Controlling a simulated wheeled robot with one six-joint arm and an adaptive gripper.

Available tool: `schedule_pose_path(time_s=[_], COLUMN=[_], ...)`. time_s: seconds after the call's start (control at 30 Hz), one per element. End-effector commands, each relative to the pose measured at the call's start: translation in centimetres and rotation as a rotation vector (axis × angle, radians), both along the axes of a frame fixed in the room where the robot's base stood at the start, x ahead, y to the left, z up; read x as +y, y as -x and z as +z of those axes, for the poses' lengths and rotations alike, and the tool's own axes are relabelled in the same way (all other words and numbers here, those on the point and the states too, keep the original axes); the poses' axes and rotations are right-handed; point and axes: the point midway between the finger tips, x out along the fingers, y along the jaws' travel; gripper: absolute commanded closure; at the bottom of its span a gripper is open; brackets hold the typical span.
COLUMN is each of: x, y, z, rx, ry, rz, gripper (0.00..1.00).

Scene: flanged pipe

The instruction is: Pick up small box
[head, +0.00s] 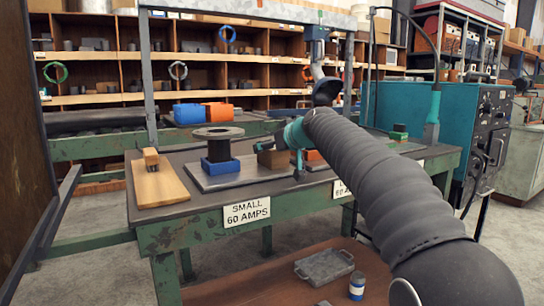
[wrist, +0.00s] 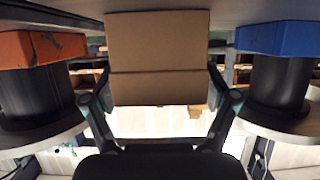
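The small box is a plain brown carton (head: 272,158) on or just above the grey plate on the bench, right of a blue block. In the wrist view, which looks upside down, the box (wrist: 158,55) fills the upper middle. My gripper (head: 296,160) is at the box's right side in the head view. In the wrist view the fingers of my gripper (wrist: 158,78) flank the box's left and right edges very closely. Whether they press on it cannot be told. The box's underside contact is hidden.
A black flanged spool (head: 219,142) sits on the blue block (head: 220,166); an orange block (wrist: 40,47) with a black cylinder is on the other side. A wooden board (head: 158,186) lies at the bench's left. A tray (head: 324,266) is on the lower shelf.

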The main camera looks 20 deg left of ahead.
Motion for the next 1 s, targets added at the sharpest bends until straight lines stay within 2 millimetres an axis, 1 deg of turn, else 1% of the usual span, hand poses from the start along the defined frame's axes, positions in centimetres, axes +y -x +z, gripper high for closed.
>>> schedule_pose_path(time_s=[0.03, 0.23, 0.57, 0.77, 1.0], x=[0.0, 0.0, 0.0, 0.0, 0.0], y=[0.0, 0.0, 0.0, 0.0, 0.1], z=[0.0, 0.0, 0.4, 1.7, 4.1], rx=[0.000, 0.000, -0.001, -0.002, -0.003], ry=[0.000, 0.000, -0.002, -0.003, -0.002], rz=[0.000, 0.000, 0.000, 0.001, 0.000], gripper=[0.36, 0.86, 0.87, 0.87, 0.87])
